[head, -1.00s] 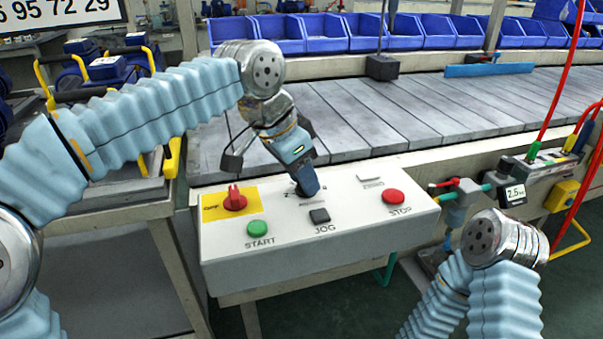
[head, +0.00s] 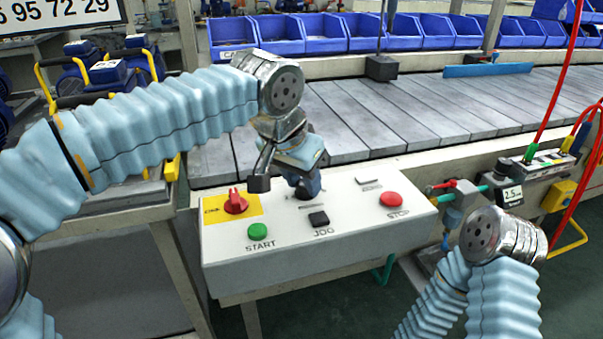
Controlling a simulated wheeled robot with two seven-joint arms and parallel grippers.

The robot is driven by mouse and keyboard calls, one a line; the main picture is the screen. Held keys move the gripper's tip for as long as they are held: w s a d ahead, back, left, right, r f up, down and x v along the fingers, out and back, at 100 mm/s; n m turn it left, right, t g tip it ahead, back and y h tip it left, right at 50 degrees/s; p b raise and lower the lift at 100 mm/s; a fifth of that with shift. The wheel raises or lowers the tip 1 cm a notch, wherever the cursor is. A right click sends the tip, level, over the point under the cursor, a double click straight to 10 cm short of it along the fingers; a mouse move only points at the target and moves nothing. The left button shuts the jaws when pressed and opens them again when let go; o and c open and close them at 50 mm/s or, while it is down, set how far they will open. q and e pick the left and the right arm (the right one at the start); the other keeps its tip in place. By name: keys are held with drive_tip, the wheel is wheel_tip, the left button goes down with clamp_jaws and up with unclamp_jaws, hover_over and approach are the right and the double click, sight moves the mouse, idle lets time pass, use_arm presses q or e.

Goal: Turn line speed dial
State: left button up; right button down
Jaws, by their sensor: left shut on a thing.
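The control box (head: 330,242) is a pale panel at the front of the conveyor. My left gripper (head: 305,190) points down onto the middle of its top face and is shut on the line speed dial, a small dark knob (head: 307,192) mostly hidden by the fingers. My right arm comes in at the lower right; its gripper is not in view.
Behind is the slatted conveyor (head: 400,110). Blue bins (head: 325,33) line the back.

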use_arm(q)
drive_tip(key=n, duration=0.1)
drive_tip(key=n+y, duration=0.1)
drive_tip(key=n, duration=0.1)
drive_tip(key=shift+s+d+r+n+t+p, duration=0.1)
drive_tip(key=shift+d+n+t+p, duration=0.1)
drive_tip(key=shift+n+t+p, duration=0.15)
drive_tip(key=shift+d+n+y+p, duration=0.15)
drive_tip(key=shift+n+y, duration=0.25)
drive_tip(key=shift+n, duration=0.5)
drive_tip(key=shift+a+n+y+p, duration=0.15)
drive_tip(key=shift+n+y, duration=0.25)
drive_tip(key=shift+n, duration=0.45)
drive_tip(key=shift+d, duration=0.1)
drive_tip(key=o, duration=1)
drive_tip(key=shift+o, duration=0.2)
